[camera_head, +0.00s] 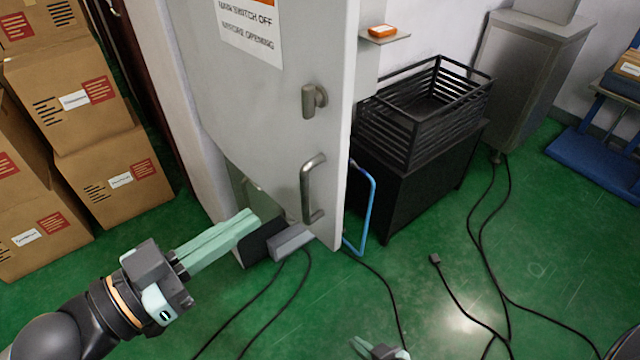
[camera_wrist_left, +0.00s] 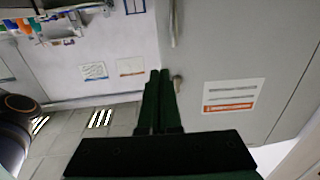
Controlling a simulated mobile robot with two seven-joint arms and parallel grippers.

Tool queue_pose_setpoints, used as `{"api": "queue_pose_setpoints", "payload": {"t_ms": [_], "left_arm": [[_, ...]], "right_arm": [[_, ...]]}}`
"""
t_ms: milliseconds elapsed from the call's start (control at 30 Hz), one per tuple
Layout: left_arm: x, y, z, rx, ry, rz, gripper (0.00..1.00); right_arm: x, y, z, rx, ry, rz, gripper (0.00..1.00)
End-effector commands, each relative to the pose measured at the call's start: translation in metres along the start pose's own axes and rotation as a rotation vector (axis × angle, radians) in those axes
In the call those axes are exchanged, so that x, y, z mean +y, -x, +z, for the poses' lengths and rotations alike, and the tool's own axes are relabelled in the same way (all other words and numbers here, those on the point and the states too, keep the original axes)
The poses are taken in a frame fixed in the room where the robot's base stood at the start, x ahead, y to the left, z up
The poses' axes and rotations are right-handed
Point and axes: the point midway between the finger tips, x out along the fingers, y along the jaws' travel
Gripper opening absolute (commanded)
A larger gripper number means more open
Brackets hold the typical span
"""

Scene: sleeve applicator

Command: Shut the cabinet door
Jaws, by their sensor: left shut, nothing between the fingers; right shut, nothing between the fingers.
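The cabinet door (camera_head: 240,105) is a tall pale grey panel with a warning label, a small latch (camera_head: 314,100) and a bar handle (camera_head: 313,188). Its outer face is towards me and its free edge stands out on the right, so it looks open; the hinge side is unclear. My left gripper (camera_head: 250,222) is shut and empty, with its pale green fingers at the door's lower left; contact is unclear. In the left wrist view its fingers (camera_wrist_left: 155,85) lie together before the grey door (camera_wrist_left: 225,75). My right gripper (camera_head: 380,350) is shut, mostly cut off by the bottom edge.
Stacked cardboard boxes (camera_head: 105,130) stand at the left. A black crate (camera_head: 425,105) sits on a dark stand behind the door's free edge. A blue hose (camera_head: 370,205) hangs there. Black cables (camera_head: 475,245) lie on the green floor. A blue cart (camera_head: 600,150) stands far right.

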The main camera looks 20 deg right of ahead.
Motion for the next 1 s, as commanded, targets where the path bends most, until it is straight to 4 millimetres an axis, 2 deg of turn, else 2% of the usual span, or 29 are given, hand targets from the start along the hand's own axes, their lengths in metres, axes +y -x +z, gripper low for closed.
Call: {"api": "queue_pose_setpoints", "payload": {"t_ms": [267, 800, 1000], "left_arm": [[0.001, -0.028, -0.003, 0.005, 0.002, 0.002, 0.0], [0.0, -0.114, -0.002, 0.002, 0.001, 0.0, 0.0], [0.0, -0.133, -0.001, 0.001, -0.001, 0.0, 0.0]], "right_arm": [[0.001, 0.004, -0.008, 0.012, 0.001, 0.003, 0.0], [0.002, 0.011, -0.015, 0.009, 0.001, 0.006, 0.0], [0.002, 0.013, -0.015, 0.007, 0.0, 0.006, 0.0]]}}
